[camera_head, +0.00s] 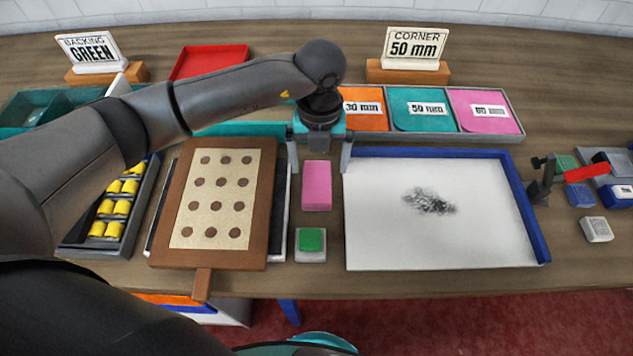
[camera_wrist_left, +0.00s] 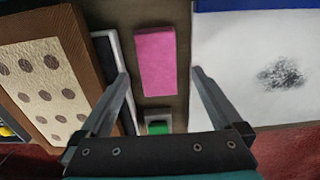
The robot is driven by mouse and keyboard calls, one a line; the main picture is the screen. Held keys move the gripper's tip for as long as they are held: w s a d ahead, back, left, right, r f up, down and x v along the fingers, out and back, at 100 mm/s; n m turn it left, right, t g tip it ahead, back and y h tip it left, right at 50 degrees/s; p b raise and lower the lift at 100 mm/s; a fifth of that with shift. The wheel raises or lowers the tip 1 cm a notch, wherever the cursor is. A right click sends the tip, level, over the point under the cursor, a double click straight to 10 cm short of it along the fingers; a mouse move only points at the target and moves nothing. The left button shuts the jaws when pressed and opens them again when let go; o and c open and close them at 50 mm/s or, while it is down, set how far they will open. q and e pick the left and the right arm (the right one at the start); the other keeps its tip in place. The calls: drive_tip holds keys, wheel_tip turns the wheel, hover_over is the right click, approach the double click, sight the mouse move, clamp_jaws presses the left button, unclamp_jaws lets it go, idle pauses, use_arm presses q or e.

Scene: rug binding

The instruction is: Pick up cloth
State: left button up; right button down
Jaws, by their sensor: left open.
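A pink rectangular piece (camera_head: 316,188), which looks like a folded cloth, lies flat on the wooden table between a brown dotted board and a white panel. My left gripper (camera_head: 319,168) is open and empty, pointing down above the far end of the pink piece. In the left wrist view the pink piece (camera_wrist_left: 155,62) shows between the spread fingers of the gripper (camera_wrist_left: 160,74), apart from both. My right gripper is not in view.
The white panel (camera_head: 400,240) with a dark smudge (camera_head: 430,202) has a blue edge. The brown dotted board (camera_head: 258,215) stands close on the left. A green-topped white block (camera_head: 311,242) sits just nearer. Labelled bins (camera_head: 425,137) line the back.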

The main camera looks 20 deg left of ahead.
sight(316, 179)
use_arm(q)
drive_tip(key=f, duration=0.4)
drive_tip(key=shift+s+a+f, duration=0.1)
drive_tip(key=shift+a+f, duration=0.15)
drive_tip(key=shift+f, duration=0.15)
drive_tip(key=c, duration=1.3)
drive_tip(key=shift+r, duration=0.1)
wheel_tip(316, 179, up, 20)
drive_tip(key=p, duration=0.1)
